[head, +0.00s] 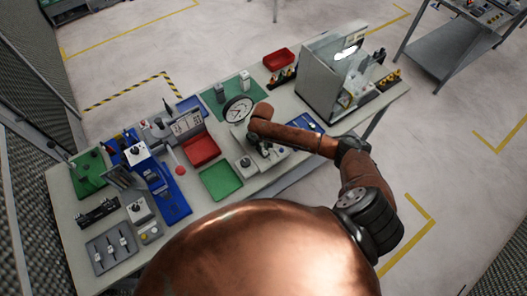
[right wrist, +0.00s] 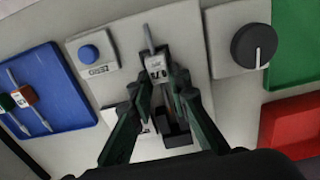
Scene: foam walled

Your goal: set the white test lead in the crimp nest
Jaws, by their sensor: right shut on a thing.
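My right gripper (right wrist: 158,82) is shut on the white test lead (right wrist: 156,66), a pale block with dark marks and a thin grey metal pin that points to the top of the right wrist view. The lead is over a light grey fixture plate (right wrist: 125,32). A dark slotted block (right wrist: 178,128), which looks like the crimp nest, shows between and below the fingers. I cannot tell whether the lead touches it. In the head view my right gripper (head: 263,147) is over the same fixture, and the lead is too small to make out. My left gripper is not in view.
Beside the fixture are a blue button (right wrist: 90,53) and a black knob (right wrist: 254,45). A green tray (head: 220,181), a red tray (head: 201,150) and a round dial (head: 238,108) stand nearby.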

